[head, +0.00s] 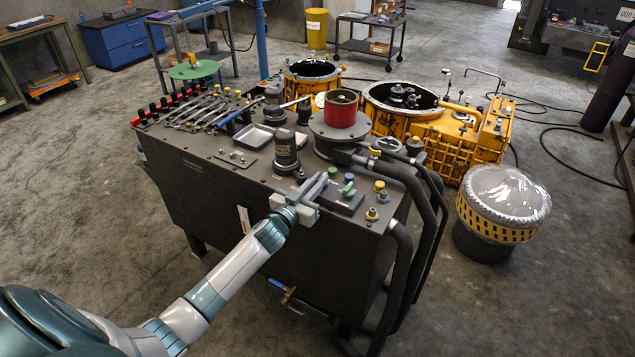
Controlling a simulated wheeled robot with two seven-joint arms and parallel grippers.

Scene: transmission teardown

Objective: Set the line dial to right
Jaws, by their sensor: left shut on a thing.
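My left gripper (326,181) reaches in from the lower left to the near right part of the dark tank top. Its fingers are shut at the left end of a small dark control box (345,204). The line dial seems to be between the fingers; they hide it, so its pointer setting cannot be read. Green knobs (348,188) stand on the box just right of the fingers. My right gripper is not in view.
A black cylinder (286,150) stands close behind the gripper. Thick black hoses (412,190) run down the right side. Wrenches and a shallow tray (254,136) lie on the left of the tank top (215,155).

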